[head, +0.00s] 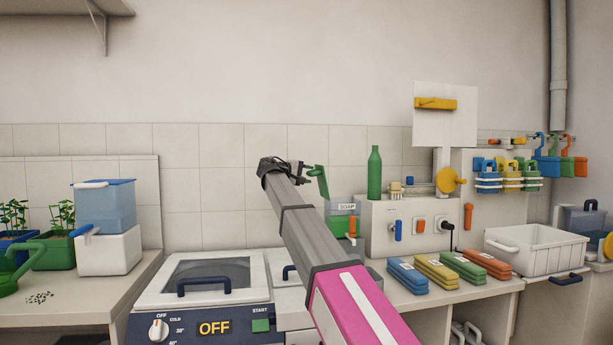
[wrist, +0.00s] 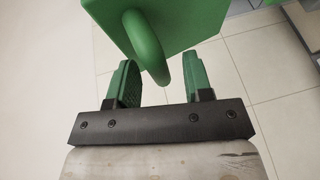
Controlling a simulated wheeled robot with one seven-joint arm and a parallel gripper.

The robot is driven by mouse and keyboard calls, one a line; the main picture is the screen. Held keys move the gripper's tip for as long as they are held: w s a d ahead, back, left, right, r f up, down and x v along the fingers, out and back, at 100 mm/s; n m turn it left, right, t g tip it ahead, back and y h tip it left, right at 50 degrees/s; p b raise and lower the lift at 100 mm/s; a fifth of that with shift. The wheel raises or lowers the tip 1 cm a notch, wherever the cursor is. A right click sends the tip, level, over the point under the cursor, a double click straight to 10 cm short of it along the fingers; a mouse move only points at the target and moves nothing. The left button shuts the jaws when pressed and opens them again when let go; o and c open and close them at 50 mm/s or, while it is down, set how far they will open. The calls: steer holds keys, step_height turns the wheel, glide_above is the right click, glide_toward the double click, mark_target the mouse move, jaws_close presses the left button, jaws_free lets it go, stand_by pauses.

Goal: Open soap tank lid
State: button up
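The soap tank (head: 343,209), labelled SOAP, stands behind my arm, left of the white box on the right-hand counter. Its green lid (head: 321,183) is swung up, steeply tilted, with its lower end near the tank's top left edge. In the wrist view the lid (wrist: 185,18) fills the top, with its curved green handle (wrist: 148,47) pointing towards me. My gripper (wrist: 162,78) is open. Its green fingers are apart, with the handle's loop between them and no clear grip. In the head view my gripper (head: 300,168) is beside the lid's left face, and my arm hides part of the tank.
A green bottle (head: 375,175) stands on the white box (head: 385,215) right of the tank. A washing machine (head: 212,280) is at front left. Coloured packs (head: 408,277) and a white basket (head: 535,247) occupy the right counter. The wall space above the tank is clear.

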steer(key=v, duration=1.1)
steer(key=shift+f, duration=0.15)
